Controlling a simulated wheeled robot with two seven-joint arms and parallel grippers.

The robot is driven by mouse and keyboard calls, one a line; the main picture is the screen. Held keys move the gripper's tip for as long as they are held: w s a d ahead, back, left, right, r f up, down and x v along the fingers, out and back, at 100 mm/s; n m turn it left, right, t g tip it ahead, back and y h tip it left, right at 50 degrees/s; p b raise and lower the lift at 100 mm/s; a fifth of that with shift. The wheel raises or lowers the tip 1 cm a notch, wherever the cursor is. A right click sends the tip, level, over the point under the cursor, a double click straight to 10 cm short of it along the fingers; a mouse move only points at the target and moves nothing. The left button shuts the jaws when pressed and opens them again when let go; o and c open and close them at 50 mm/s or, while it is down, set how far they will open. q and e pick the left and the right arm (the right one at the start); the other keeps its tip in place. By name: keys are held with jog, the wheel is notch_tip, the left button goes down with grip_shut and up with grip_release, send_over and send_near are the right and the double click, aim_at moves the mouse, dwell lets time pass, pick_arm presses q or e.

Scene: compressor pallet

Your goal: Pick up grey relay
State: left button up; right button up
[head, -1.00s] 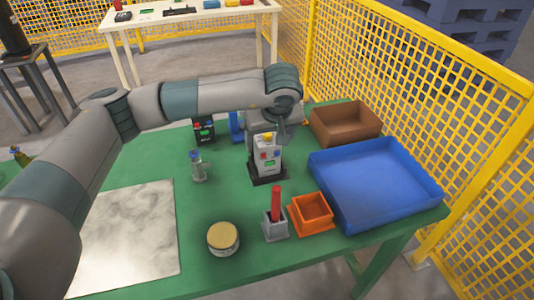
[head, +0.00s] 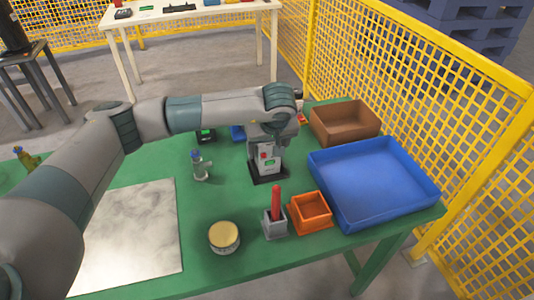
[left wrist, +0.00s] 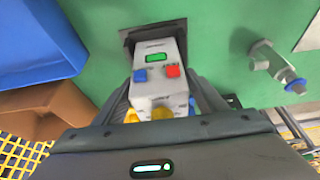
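The grey relay (head: 265,160) is a light grey upright box with a green display and a red and a blue button, standing in a black base on the green table. In the left wrist view the relay (left wrist: 158,75) shows both buttons and yellow parts near its top. My left gripper (head: 268,135) is right over the relay's top in the head view. In the left wrist view my left gripper (left wrist: 160,100) has one finger on each side of the relay. It looks open; contact with the sides is not clear. My right gripper is not in view.
A blue tray (head: 427,200), brown bin (head: 345,137) and orange box (head: 327,221) stand to the right. A grey holder (head: 275,228) with a red stick and a yellow-lidded tin (head: 224,237) are in front. A metal fitting (head: 201,170) with blue cap is left. Yellow mesh fence borders the right.

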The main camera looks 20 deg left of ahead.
pick_arm(q)
jog(key=c, duration=1)
jog(key=shift+r, duration=0.1)
jog(key=shift+c, duration=0.2)
